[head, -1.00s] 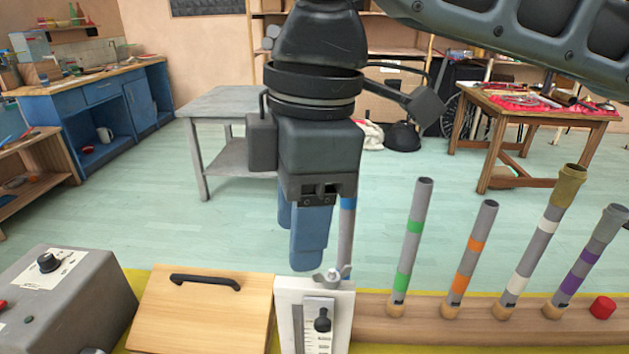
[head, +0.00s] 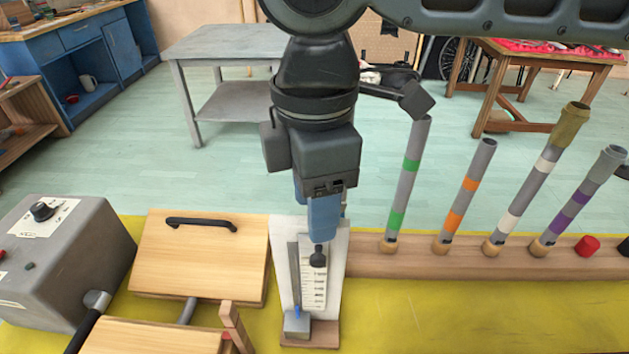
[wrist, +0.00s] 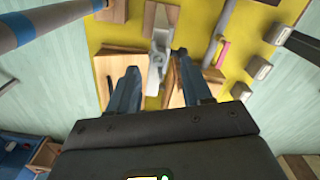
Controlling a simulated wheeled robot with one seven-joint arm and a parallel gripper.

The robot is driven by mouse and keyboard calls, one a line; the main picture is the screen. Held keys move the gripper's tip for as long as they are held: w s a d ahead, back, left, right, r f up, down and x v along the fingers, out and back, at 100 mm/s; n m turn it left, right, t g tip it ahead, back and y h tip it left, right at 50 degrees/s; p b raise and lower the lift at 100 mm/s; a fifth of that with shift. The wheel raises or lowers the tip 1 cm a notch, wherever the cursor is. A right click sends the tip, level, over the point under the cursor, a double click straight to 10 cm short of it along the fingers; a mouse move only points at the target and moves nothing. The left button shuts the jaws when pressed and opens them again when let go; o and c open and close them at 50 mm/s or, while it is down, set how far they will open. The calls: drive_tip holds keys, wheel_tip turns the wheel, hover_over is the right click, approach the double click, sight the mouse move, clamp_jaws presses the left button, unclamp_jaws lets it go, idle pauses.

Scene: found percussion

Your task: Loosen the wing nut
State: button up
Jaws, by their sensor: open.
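The wing nut is hidden behind my fingers in the head view. In the wrist view a pale grey metal piece that looks like the wing nut (wrist: 156,72) shows between my fingers. My gripper (head: 322,236) points down over the upper part of a white upright board (head: 335,265) with a scale and a black knob (head: 318,257). In the wrist view my gripper (wrist: 157,61) is open, with one blue finger on each side of the grey piece. I cannot tell whether either finger touches it.
A wooden flap with a black handle (head: 200,258) and a grey control box (head: 66,258) stand left of the board. Right of it, several banded tubes, such as the green-banded one (head: 407,185), rise from a wooden rail (head: 372,262). The yellow tabletop (head: 450,315) is clear at front right.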

clamp_jaws()
idle(0.4)
drive_tip(key=shift+s+r+n+p, duration=0.15)
drive_tip(key=shift+s+n+p, duration=0.05)
drive_tip(key=shift+n+p, duration=0.7)
drive_tip(key=shift+d+n, duration=0.1)
drive_tip(key=shift+n, duration=1)
drive_tip(key=n, duration=0.1)
drive_tip(key=n+p, duration=0.1)
drive_tip(key=shift+s+d+n, duration=0.15)
drive_tip(key=shift+s+n, duration=0.05)
drive_tip(key=shift+n, duration=0.8)
